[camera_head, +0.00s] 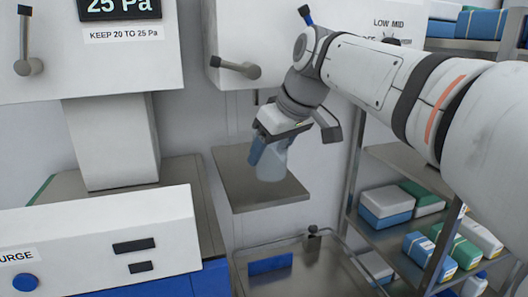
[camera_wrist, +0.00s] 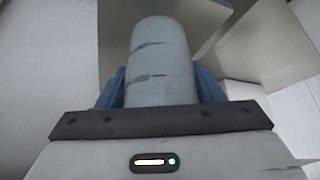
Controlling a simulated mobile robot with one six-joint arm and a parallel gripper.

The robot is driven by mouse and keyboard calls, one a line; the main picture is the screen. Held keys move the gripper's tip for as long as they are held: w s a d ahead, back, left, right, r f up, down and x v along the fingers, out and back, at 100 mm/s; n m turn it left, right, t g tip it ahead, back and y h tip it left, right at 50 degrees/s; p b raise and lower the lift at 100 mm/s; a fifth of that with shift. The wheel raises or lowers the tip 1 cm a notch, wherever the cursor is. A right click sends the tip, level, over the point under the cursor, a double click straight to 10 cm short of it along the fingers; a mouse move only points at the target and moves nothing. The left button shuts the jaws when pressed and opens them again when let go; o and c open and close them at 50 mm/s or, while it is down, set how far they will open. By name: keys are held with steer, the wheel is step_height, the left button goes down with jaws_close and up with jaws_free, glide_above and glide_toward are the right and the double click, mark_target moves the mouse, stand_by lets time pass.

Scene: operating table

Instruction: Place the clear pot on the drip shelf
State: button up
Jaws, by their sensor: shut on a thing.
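The clear pot (camera_head: 272,168) is a pale, see-through cylinder, upright or nearly so in the head view. My gripper (camera_head: 265,148) is shut on it, with blue fingers around its upper part. In the wrist view the pot (camera_wrist: 160,65) stands out between the two blue fingers, with dark streaks on its side. The drip shelf (camera_head: 250,200) is a flat grey-brown plate on the wall. The pot's lower end appears over the middle of the shelf. I cannot tell whether it touches the shelf or hangs just above it.
A metal-railed tray (camera_head: 300,270) holding a blue item (camera_head: 270,264) is below the shelf. A white cabinet with a lever (camera_head: 236,67) hangs above, and a white console (camera_head: 110,240) is at left.

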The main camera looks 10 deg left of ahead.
steer(key=w+a+f, duration=0.1)
steer(key=w+a+f+p, duration=0.1)
steer(key=a+f, duration=0.1)
steer(key=shift+w+a, duration=0.15)
steer(key=shift+w, duration=0.2)
steer(key=shift+f, duration=0.1)
steer(key=shift+f, duration=0.15)
steer(key=o, duration=1)
